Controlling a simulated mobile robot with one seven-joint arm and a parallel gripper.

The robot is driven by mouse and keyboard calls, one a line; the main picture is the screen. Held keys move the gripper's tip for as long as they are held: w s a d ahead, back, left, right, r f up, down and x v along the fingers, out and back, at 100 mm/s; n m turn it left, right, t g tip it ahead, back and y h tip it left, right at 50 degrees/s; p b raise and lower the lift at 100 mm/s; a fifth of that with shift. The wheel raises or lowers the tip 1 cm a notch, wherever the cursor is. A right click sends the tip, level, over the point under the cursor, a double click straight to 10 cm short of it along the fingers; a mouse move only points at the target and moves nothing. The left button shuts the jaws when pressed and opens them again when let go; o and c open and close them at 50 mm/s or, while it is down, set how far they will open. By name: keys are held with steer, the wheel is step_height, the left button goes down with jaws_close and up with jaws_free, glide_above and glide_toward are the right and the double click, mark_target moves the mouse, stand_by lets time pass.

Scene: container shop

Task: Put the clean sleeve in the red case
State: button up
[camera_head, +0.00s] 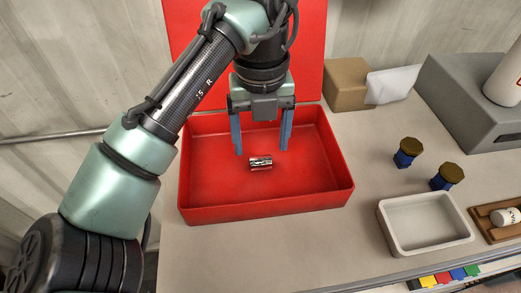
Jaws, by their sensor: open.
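The red case (200,213) stands on the bench with its lid (185,60) raised at the back. A small shiny metal sleeve (261,163) lies on its side on the floor of the case, near the middle. My gripper (261,152) is open over the case, fingers pointing down on either side of the sleeve as seen here. The fingers look apart from the sleeve; their exact height above the floor of the case is hard to tell.
To the right are two blue pieces with brown round tops (408,152), a pale tray (432,249), and a wooden holder with a white bottle (507,217). A cardboard box (348,85) and a grey machine (468,100) stand behind.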

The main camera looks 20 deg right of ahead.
mark_target(261, 159)
step_height(261, 159, up, 8)
steer(key=shift+r, duration=0.2)
steer(key=shift+s+f, duration=0.1)
stand_by(0.5)
